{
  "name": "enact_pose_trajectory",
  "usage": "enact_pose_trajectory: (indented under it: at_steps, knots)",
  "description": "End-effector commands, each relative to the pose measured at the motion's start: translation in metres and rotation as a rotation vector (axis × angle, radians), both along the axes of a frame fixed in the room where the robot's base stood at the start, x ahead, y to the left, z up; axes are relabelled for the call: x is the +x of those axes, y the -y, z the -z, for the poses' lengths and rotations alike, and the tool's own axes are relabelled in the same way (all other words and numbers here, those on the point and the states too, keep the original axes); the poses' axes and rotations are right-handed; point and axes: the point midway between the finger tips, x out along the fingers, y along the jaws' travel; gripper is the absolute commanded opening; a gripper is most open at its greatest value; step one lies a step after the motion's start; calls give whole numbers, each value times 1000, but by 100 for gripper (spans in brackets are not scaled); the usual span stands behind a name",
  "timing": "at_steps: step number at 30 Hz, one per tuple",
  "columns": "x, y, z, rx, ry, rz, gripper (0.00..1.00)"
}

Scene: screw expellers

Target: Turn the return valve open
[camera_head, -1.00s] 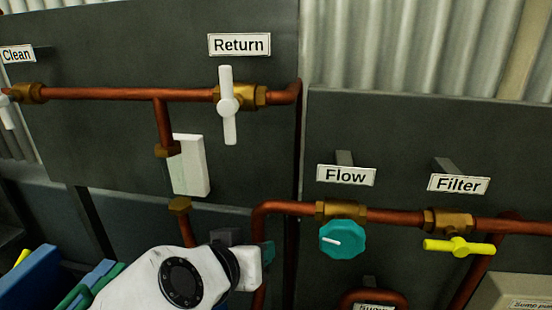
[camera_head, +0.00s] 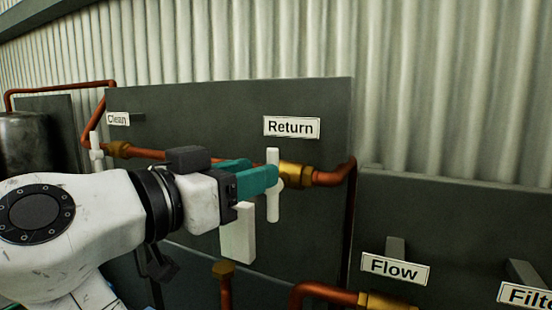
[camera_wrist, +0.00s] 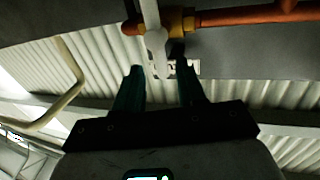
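The return valve has a white bar handle (camera_head: 273,188) that stands upright on a brass fitting (camera_head: 296,175), under the "Return" label (camera_head: 291,127). My gripper (camera_head: 270,177) reaches in from the left, its teal fingers at the handle's middle. In the wrist view my gripper (camera_wrist: 160,72) is open, its two fingers apart. The white handle (camera_wrist: 152,38) shows there between and just beyond the fingertips. I cannot tell whether a finger touches it. The fingers hide part of the pipe behind.
The "Clean" valve (camera_head: 95,146) is at the left on the same dark panel. A white box (camera_head: 238,232) hangs just below my gripper. The copper pipe (camera_head: 334,177) bends down at the panel's right edge. The "Flow" label (camera_head: 395,268) is lower right.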

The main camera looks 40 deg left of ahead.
Motion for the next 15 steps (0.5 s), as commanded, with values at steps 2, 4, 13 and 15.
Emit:
enact_pose_trajectory:
  at_steps: [2, 4, 13, 15]
  knots:
    - [16, 1, -2, -4, -2, 4, 40]
    - [27, 2, -2, -2, -2, 4, 40]
    - [51, 1, 0, -2, -1, 0, 40]
    - [52, 1, 1, -2, -1, -1, 40]
